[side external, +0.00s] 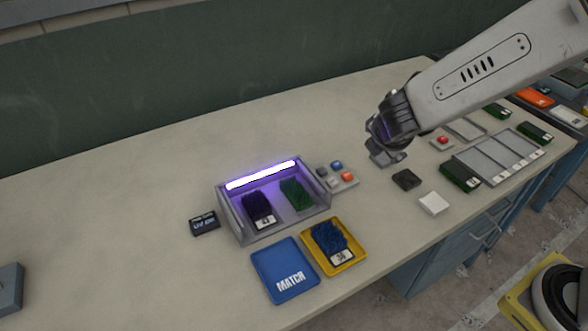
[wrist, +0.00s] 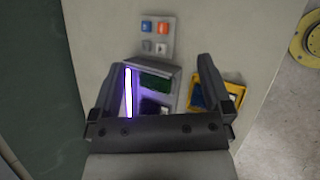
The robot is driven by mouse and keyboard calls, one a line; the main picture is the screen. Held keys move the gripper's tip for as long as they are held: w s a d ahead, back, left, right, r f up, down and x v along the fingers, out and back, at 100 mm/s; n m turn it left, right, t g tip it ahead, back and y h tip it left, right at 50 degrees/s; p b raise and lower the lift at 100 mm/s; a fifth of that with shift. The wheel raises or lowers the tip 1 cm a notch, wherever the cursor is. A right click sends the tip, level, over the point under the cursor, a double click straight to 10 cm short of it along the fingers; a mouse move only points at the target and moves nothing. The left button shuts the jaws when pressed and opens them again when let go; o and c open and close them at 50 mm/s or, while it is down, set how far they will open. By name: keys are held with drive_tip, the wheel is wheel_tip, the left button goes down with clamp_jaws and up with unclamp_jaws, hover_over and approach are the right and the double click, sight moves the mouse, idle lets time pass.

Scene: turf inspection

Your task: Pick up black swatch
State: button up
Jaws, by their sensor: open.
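A dark turf piece (side external: 257,207) with a number label sits in the lit box.
The lit box (side external: 246,231) also holds green turf (side external: 297,193). A button pad (side external: 347,181) stands beside it. A blue tray (side external: 279,262) and a yellow tray (side external: 358,262) lie in front. A grey rack (side external: 496,154) is at right. The bench's left side is mostly clear.

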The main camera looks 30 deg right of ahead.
drive_tip(key=w+a+n+t+y, duration=0.3)
drive_tip(key=a+n+t, duration=0.1)
drive_tip(key=a+n, duration=0.6)
drive_tip(key=w+a+n+t+y, duration=0.25)
drive_tip(key=a+n, duration=0.45)
drive_tip(key=a, duration=0.4)
approach(259, 206)
drive_tip(key=shift+w+d+f+t, duration=0.15)
drive_tip(key=shift+w+t, duration=0.2)
drive_tip(key=shift+w, duration=0.7)
drive_tip(key=shift+f, duration=0.6)
drive_tip(key=shift+x, duration=1.3)
drive_tip(key=shift+w, duration=0.1)
drive_tip(key=shift+x, duration=2.5)
drive_tip(key=shift+f, duration=0.1)
